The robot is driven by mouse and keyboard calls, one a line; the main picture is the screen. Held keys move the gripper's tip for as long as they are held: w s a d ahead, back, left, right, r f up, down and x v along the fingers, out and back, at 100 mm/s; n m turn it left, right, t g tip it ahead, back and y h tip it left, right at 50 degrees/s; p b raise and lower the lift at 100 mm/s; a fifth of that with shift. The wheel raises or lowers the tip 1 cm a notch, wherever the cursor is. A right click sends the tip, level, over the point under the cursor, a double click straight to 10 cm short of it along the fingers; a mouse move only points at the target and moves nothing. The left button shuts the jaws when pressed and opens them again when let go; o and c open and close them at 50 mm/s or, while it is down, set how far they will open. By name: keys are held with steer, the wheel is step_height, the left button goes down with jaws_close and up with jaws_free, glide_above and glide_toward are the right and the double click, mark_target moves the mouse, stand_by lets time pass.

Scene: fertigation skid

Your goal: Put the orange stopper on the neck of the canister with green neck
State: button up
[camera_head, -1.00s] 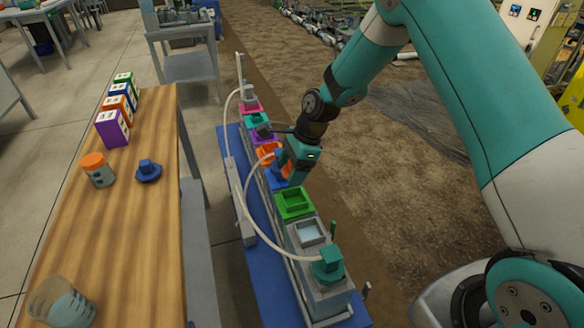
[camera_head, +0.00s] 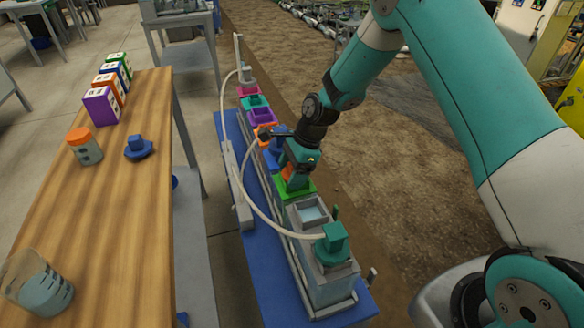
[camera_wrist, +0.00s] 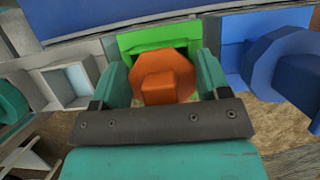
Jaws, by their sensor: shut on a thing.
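My gripper (camera_head: 296,178) is shut on the orange stopper (camera_wrist: 165,78), which sits between both fingers in the wrist view. The canister with green neck (camera_head: 298,190) stands in the row of canisters, directly below my gripper in the head view. In the wrist view its green neck (camera_wrist: 158,37) shows behind the orange stopper, which hides much of the opening. I cannot tell whether the stopper touches the neck. In the head view the stopper is mostly hidden by my gripper.
A blue stopper (camera_wrist: 290,70) stands beside my gripper. A grey canister (camera_head: 311,213) has an open top, and a teal stopper (camera_head: 332,243) joins a pale hose (camera_head: 250,200) looping along the row. The wooden table (camera_head: 120,230) holds a jar (camera_head: 84,147), a blue stopper-like piece (camera_head: 138,148) and a beaker (camera_head: 38,285).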

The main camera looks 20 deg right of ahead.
steer(key=o, duration=1)
steer(key=p+v, duration=0.2)
steer(key=v, duration=1.5)
steer(key=shift+d+r, duration=0.1)
steer(key=shift+r, duration=0.1)
